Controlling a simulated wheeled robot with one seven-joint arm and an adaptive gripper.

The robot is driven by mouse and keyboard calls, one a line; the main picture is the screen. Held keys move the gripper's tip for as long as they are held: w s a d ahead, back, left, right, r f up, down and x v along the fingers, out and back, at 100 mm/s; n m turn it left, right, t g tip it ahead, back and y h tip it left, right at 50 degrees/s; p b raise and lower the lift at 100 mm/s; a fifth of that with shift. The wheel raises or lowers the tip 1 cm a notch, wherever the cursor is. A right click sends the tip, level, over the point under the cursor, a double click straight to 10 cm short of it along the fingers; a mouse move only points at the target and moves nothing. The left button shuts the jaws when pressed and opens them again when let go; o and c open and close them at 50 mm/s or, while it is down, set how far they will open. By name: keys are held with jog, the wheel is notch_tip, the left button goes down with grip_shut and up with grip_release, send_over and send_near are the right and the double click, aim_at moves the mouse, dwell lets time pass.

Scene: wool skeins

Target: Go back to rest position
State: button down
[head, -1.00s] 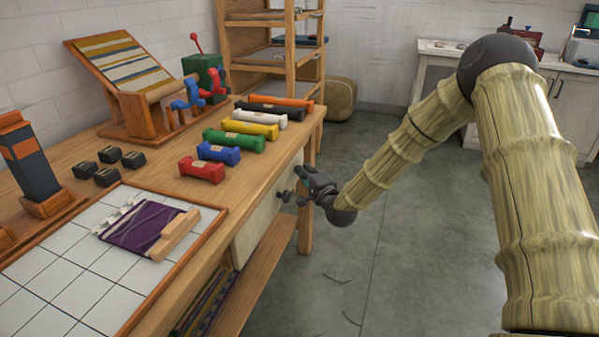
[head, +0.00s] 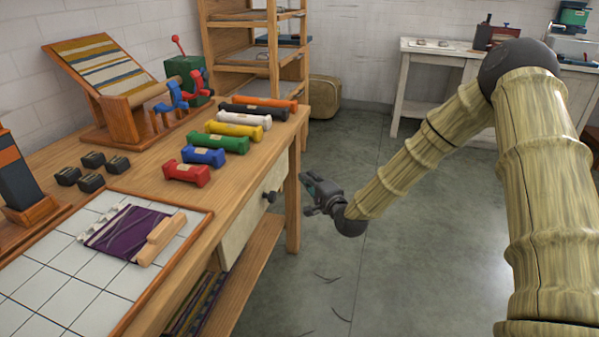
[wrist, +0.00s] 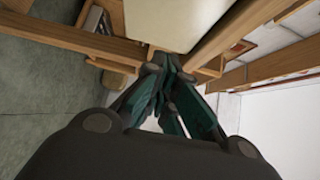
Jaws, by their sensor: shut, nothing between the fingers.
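My gripper (head: 312,196) is just right of the table's front edge, over open floor, level with the front of the drawer (head: 252,215) and apart from its dark knob (head: 269,197). In the wrist view my gripper's fingers (wrist: 165,75) are together and hold nothing. The drawer looks pulled out a little in neither view that I can judge surely. My bamboo-textured arm reaches in from the right.
The wooden table (head: 150,205) bears a row of coloured skeins (head: 203,155), a white tiled board (head: 50,270) with purple weaving (head: 133,232), and black blocks (head: 80,170). A shelf rack (head: 252,60) stands behind. The grey floor (head: 420,260) is clear.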

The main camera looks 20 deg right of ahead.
jog(key=s, duration=0.6)
jog(key=s+a+f+n+g, duration=0.3)
jog(key=s+f, duration=0.4)
jog(key=f, duration=0.3)
jog(key=s+a+f+n+g, duration=0.35)
jog(key=s+f, duration=0.25)
jog(key=f, duration=0.4)
jog(key=s+f+n+g+h, duration=0.1)
jog(key=s+f+n+g, duration=0.2)
jog(key=s, duration=0.5)
jog(key=s+f+n+g, duration=0.1)
jog(key=s+f+g, duration=0.1)
jog(key=s+f, duration=0.5)
jog(key=s+f+n+g+h, duration=0.1)
jog(key=s+f+n+g, duration=0.15)
jog(key=s, duration=0.65)
jog(key=s+d+f+n+g+h+p, duration=0.15)
jog(key=s+g, duration=0.25)
jog(key=s, duration=0.8)
notch_tip(320, 180, up, 21)
jog(key=p, duration=2)
jog(key=shift+f+n, duration=0.2)
jog(key=shift+n, duration=0.25)
jog(key=shift+s+d, duration=0.1)
